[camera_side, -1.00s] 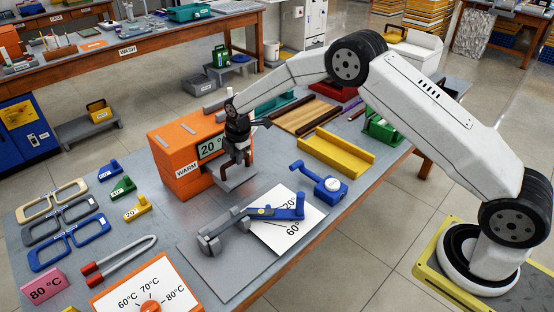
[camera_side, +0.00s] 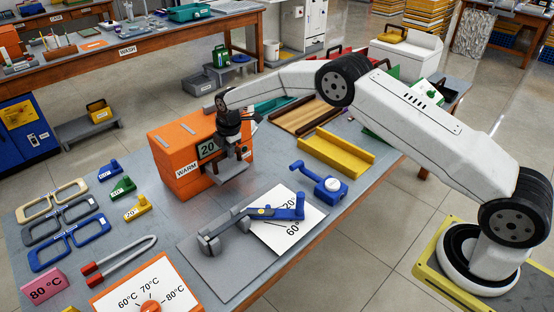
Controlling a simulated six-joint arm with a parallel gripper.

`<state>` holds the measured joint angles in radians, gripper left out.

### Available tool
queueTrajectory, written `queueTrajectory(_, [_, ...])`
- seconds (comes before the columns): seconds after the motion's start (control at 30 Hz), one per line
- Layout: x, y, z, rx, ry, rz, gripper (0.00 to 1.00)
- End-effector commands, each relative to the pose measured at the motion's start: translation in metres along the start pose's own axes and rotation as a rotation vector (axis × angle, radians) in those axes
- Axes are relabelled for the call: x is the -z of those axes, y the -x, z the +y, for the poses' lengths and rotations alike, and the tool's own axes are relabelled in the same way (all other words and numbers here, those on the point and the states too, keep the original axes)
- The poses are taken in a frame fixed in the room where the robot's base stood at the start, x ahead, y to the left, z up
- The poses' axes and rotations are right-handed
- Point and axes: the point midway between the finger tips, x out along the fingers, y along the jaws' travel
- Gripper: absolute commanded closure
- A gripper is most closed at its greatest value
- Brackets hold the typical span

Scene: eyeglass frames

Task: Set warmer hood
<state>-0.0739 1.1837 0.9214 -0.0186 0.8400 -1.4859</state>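The warmer (camera_side: 177,178) is an orange box marked WARM, with a dark display (camera_side: 208,149) reading 20°. It stands near the middle of the table. A flat grey plate (camera_side: 231,170) shows at its front right side, below my gripper. I cannot tell whether this plate is the hood or whether it is attached to the warmer. My gripper (camera_side: 238,153) is close in front of the warmer's right side, just above the plate. Its fingers are small and dark, so I cannot tell whether they are open or shut on the plate.
Blue, grey and tan eyeglass frames (camera_side: 55,228) lie at left. A blue clamp-like tool (camera_side: 285,211) lies across a white card and grey mat. A yellow channel (camera_side: 338,153) lies right of the warmer. A temperature dial panel (camera_side: 150,290) is at the front.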

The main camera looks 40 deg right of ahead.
Motion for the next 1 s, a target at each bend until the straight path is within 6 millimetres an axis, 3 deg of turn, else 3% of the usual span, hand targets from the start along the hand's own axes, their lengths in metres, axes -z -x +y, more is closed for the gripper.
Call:
queueTrajectory(0.03, [0.001, 0.000, 0.000, 0.000, 0.000, 0.000, 0.58])
queueTrajectory(0.1, [0.000, 0.000, 0.000, 0.000, 0.000, 0.000, 0.42])
queueTrajectory(0.57, [0.000, 0.004, 0.000, 0.000, 0.000, 0.000, 0.42])
queueTrajectory(1.0, [0.000, 0.046, 0.000, -0.001, 0.000, 0.000, 0.42])
